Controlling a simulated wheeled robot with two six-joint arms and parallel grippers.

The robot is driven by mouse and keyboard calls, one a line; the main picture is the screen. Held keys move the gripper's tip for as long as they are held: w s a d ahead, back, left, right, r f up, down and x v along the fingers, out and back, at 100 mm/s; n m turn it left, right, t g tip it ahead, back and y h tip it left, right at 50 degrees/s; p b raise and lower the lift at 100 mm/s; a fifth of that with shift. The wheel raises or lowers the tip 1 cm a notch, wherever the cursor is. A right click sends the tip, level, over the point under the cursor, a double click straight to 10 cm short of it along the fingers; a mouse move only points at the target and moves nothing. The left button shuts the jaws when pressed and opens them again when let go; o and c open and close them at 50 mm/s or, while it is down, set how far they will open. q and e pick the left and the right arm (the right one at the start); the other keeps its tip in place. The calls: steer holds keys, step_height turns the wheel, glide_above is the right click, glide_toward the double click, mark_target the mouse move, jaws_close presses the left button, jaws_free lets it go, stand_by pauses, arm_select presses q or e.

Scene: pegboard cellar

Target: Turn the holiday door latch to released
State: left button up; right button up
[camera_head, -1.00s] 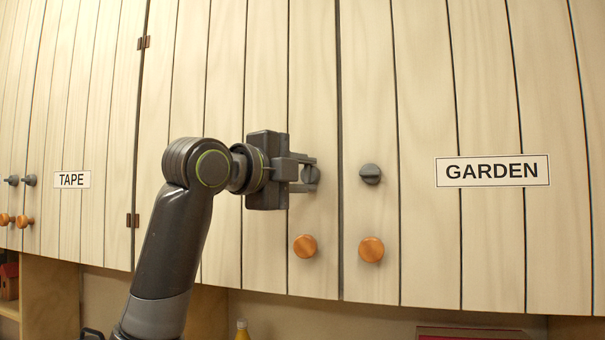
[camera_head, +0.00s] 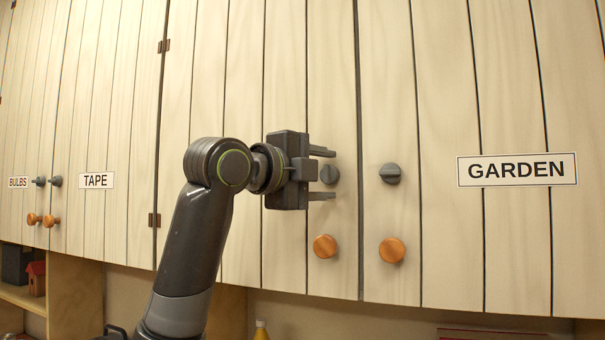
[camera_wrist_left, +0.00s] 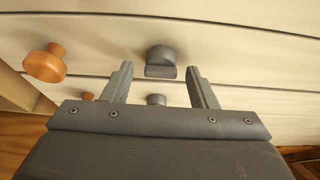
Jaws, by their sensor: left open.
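A grey round latch (camera_head: 329,174) sits on the door left of the GARDEN door, above a wooden knob. No holiday label shows; my arm covers part of this door. My left gripper (camera_head: 328,173) is open, with one finger above and one below this latch in the head view. In the left wrist view, the nearer latch (camera_wrist_left: 160,62) appears between and just beyond the spread fingertips (camera_wrist_left: 164,75), with no contact visible. How its grip bar is turned is hard to tell. My right gripper is not in view.
The GARDEN door (camera_head: 440,100) has its own latch (camera_head: 391,174) close to the right. Wooden knobs (camera_head: 325,246) (camera_head: 392,250) sit below the latches. TAPE (camera_head: 96,181) and BULBS (camera_head: 18,183) labels are at left. An open shelf (camera_head: 22,297) lies below.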

arm_select(q)
steer(key=shift+s+a+f, duration=0.1)
steer(key=shift+s+a, duration=0.15)
steer(key=shift+s, duration=0.05)
steer(key=b+v, duration=0.8)
steer(key=v, duration=0.8)
steer(key=shift+s+a, duration=0.2)
